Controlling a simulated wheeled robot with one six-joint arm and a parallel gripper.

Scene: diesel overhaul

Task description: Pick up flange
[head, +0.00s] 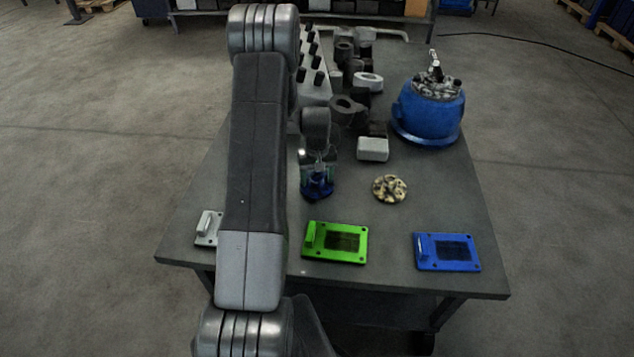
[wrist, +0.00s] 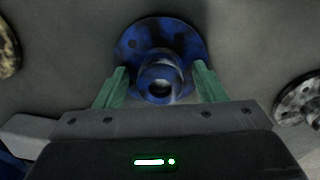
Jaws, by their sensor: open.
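The blue flange (wrist: 182,42) has a round disc base and a raised hollow hub with worn, bare-metal patches. It sits on the table under my gripper; in the head view its blue part (head: 317,190) shows just below the gripper. My gripper (wrist: 160,72) is open, with one green finger on each side of the flange hub. I cannot tell whether the fingers touch it. In the head view my gripper (head: 318,168) points down at the table, and my wrist partly hides the flange.
A brass-coloured part (head: 390,188) lies to the right. Green (head: 359,257) and blue (head: 475,265) plates lie along the front edge, with a grey plate (head: 206,226) partly behind my arm. A blue housing (head: 430,118) stands back right. A grey round part (wrist: 303,100) shows in the wrist view.

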